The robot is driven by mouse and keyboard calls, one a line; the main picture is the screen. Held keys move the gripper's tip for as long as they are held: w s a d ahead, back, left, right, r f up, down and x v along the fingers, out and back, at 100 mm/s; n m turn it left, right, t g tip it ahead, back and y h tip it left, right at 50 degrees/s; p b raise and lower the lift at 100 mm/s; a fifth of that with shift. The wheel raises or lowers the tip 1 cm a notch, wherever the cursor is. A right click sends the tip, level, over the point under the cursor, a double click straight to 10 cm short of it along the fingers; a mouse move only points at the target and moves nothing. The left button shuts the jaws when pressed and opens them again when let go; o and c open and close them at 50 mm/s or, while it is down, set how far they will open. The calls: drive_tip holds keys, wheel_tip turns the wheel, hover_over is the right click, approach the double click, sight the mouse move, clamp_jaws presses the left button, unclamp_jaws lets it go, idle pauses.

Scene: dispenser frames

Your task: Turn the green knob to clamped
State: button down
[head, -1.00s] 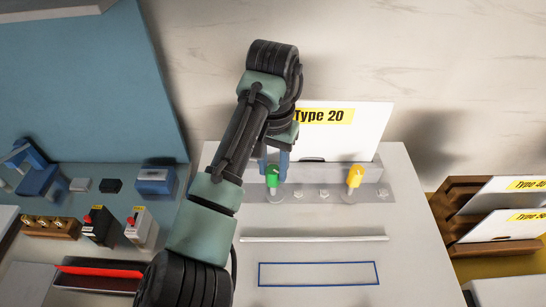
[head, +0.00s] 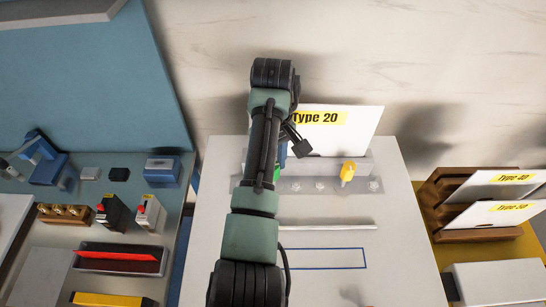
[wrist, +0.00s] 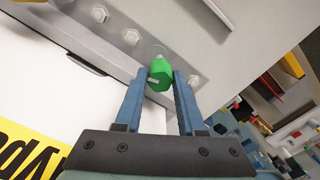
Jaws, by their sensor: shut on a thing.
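The green knob (wrist: 161,77) sits on the grey metal bar in the wrist view, between the two blue fingers of my gripper (wrist: 163,84). The fingers are shut on it, one on each side. In the head view only a sliver of the green knob (head: 277,174) shows beside my arm, which hides the rest and most of my gripper. A white mark shows on the knob's face in the wrist view. I see no wording that tells its setting.
A yellow knob (head: 348,171) stands at the bar's right part, with several bolts (head: 320,185) between. A white "Type 20" plate (head: 352,134) stands behind the bar. A wooden rack (head: 440,205) with more plates is at right. Switch boxes (head: 113,212) are at left.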

drive_tip(key=n, duration=0.5)
drive_tip(key=shift+n, duration=0.3)
drive_tip(key=n, duration=0.4)
drive_tip(key=shift+n, duration=0.3)
drive_tip(key=c, duration=0.5)
unclamp_jaws()
drive_tip(key=shift+r, duration=0.1)
